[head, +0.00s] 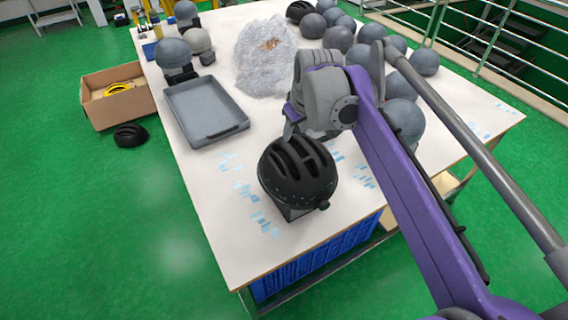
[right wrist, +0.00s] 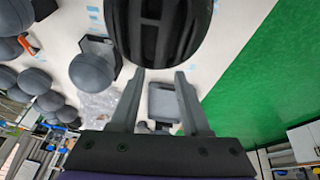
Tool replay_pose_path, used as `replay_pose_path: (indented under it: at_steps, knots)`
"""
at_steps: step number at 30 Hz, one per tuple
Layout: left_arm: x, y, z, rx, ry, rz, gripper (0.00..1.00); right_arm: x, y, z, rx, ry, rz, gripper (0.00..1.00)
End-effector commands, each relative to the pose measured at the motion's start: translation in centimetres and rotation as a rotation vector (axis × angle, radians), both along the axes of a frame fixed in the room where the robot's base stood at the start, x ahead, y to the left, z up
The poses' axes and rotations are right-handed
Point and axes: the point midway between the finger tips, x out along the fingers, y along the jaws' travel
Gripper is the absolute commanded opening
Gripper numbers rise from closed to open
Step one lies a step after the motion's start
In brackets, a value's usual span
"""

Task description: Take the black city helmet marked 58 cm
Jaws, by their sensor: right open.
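A black vented helmet (head: 298,168) sits on a dark block near the front edge of the white table (head: 215,215). No 58 cm marking is legible on it. My right gripper (head: 290,132) is just behind the helmet in the head view, partly hidden by its own wrist. In the right wrist view the two fingers of my right gripper (right wrist: 158,74) are apart with nothing between them, and the helmet (right wrist: 160,28) is just beyond the fingertips. Whether they touch it cannot be told. A second black helmet (head: 130,135) lies on the floor. My left gripper is out of view.
A grey tray (head: 206,137) and a heap of clear wrap (head: 258,62) are on the table. Several grey domes (head: 337,39) stand at the back right. An open cardboard box (head: 105,108) is on the green floor. The table's front left is clear apart from pale blue marks.

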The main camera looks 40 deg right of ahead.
Motion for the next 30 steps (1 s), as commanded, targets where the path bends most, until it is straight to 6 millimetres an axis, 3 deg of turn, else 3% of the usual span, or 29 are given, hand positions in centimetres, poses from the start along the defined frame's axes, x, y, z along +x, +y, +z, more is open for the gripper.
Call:
replay_pose_path:
  at_steps: [3, 11, 20, 29, 30]
  knots:
    - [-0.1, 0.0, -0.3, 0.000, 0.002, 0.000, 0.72, 0.8, -0.2, -2.1, 0.000, 0.000, 0.001, 0.46]
    - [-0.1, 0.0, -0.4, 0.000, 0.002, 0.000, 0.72, 1.6, -0.4, -4.2, 0.001, -0.001, 0.000, 0.46]
    - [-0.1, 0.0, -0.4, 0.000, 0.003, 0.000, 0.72, 2.9, -0.6, -8.1, 0.000, -0.001, 0.000, 0.46]
    - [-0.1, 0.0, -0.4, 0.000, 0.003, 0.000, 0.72, 3.1, -0.7, -8.6, 0.000, -0.001, 0.000, 0.46]
    - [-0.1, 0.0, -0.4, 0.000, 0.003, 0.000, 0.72, 3.1, -0.7, -8.6, 0.000, -0.001, 0.000, 0.43]
